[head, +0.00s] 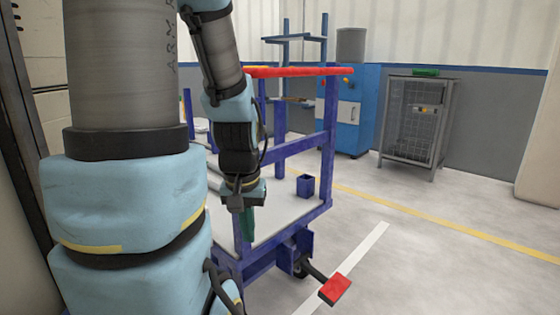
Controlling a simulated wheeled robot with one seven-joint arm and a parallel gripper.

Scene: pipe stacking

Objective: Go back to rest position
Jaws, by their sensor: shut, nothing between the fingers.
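My gripper (246,222) is in the head view, at the lower end of my arm, left of the middle. It points down, and its narrow green fingers are together with nothing seen between them. It is in front of and over the near part of a blue-framed cart (327,150) with a light grey deck. A small blue open box (305,186) sits on the deck, to the right of my gripper and apart from it. My arm hides the left part of the cart. No pipe can be clearly made out.
The cart has a red top rail (310,71) and a red pedal (335,289) sticking out at its lower front. A blue cabinet (352,115) and a wire-mesh cage (415,120) stand by the back wall. The floor at the right is clear.

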